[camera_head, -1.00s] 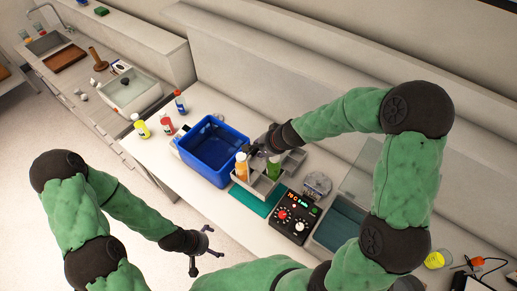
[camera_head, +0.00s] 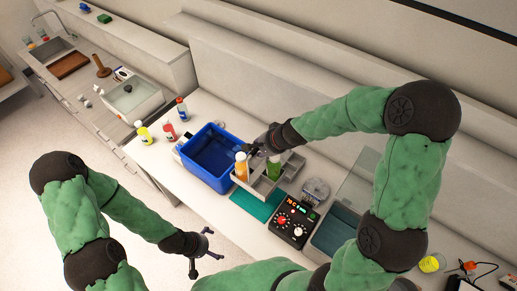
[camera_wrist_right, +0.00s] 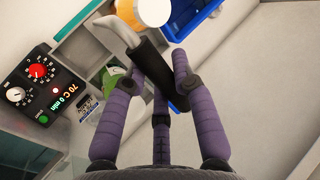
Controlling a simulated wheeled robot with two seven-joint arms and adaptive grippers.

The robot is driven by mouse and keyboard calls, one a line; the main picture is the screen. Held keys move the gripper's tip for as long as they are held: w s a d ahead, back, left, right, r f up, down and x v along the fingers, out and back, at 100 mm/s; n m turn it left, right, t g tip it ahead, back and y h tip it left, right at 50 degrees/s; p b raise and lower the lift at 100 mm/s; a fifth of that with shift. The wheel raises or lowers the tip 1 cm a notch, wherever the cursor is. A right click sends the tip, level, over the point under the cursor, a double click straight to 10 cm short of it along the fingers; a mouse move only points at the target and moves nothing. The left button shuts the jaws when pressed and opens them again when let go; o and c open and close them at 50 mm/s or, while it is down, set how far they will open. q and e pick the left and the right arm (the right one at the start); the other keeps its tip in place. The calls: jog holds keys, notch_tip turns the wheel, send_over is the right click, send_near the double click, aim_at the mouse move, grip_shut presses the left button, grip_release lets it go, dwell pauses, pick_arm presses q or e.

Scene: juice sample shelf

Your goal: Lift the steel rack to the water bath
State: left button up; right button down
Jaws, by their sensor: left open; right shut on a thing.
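The steel rack (camera_head: 262,192) is a grey divided tray at the bench's middle, over a teal mat (camera_head: 252,206). It holds an orange bottle (camera_head: 241,169) and a green bottle (camera_head: 273,169). My right gripper (camera_head: 262,146) is shut on the rack's black handle (camera_wrist_right: 155,68), with fingers on both sides in the wrist view. The water bath (camera_head: 331,232) is right of the rack, with a control panel (camera_head: 293,218) reading 70 C and a clear raised lid (camera_head: 357,185). My left gripper (camera_head: 206,252) is open and empty, in front of the bench.
A blue bin (camera_head: 205,174) stands close left of the rack. Several small bottles, one with a yellow label (camera_head: 144,134), stand beyond it. A grey ledge runs along the bench's back.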

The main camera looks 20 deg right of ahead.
jog(key=shift+w+r, duration=0.1)
jog(key=s+d+b, duration=0.4)
jog(key=s+d, duration=0.3)
jog(key=s, duration=0.1)
jog(key=shift+s, duration=0.25)
dwell(0.9)
jog(key=s+d+b, duration=0.5)
jog(key=s+d, duration=0.2)
jog(key=s, duration=0.1)
jog(key=shift+s, duration=0.25)
dwell(1.1)
